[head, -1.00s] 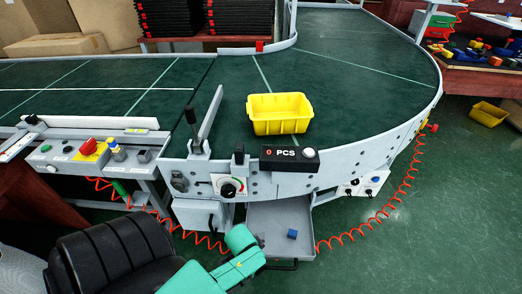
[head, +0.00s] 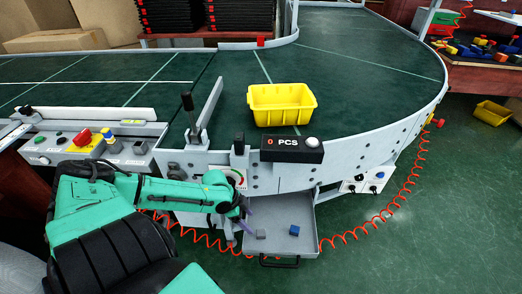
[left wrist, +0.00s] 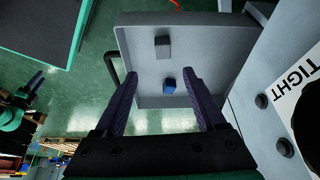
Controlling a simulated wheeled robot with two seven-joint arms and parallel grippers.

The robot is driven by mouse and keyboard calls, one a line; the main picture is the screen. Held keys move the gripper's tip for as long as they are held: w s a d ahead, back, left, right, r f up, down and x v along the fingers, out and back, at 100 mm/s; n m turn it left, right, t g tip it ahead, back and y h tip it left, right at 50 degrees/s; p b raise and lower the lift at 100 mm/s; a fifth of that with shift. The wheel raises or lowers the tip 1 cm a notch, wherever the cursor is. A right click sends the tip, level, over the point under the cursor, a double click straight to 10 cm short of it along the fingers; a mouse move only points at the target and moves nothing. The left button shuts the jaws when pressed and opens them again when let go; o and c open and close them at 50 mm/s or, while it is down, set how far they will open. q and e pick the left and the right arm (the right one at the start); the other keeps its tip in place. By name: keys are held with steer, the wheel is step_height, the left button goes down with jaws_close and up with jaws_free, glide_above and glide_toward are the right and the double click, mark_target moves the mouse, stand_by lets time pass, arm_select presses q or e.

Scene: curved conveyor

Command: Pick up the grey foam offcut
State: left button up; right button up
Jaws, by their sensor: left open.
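The grey foam offcut (head: 261,234) is a small grey block lying in the grey metal tray (head: 279,247) under the conveyor's edge. It also shows in the left wrist view (left wrist: 162,47), on the tray floor. A blue block (head: 294,230) lies apart from it in the same tray; in the left wrist view this block (left wrist: 169,86) is nearer the fingers. My left gripper (left wrist: 160,77) is open and empty, its dark purple fingers pointing toward the tray. In the head view my left gripper (head: 246,216) is by the tray's left side. A second dark gripper (left wrist: 36,101), seemingly my right, shows at the left wrist view's left edge.
The conveyor edge with the PCS counter (head: 291,149) overhangs the tray's back. A yellow bin (head: 282,105) stands on the green belt. A coiled red hose (head: 401,190) runs right of the tray.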

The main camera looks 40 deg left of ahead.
mark_target(260, 232)
arm_select(q)
steer(key=b+x, duration=0.1)
steer(key=x, duration=0.2)
steer(key=b+x, duration=0.1)
steer(key=x, duration=0.1)
steer(key=b+x, duration=0.1)
steer(key=x, duration=0.2)
steer(key=shift+w+a+f, duration=0.1)
steer(key=shift+a+f, duration=0.1)
steer(key=shift+f, duration=0.25)
steer(key=shift+x, duration=1.15)
steer(key=shift+a+r, duration=0.1)
jaws_close()
arm_select(e)
steer(key=f, duration=0.1)
steer(key=w+f, duration=0.1)
steer(key=f, duration=0.2)
steer(key=shift+w+a+f, duration=0.15)
steer(key=shift+w+f, duration=0.05)
steer(key=shift+w, duration=0.05)
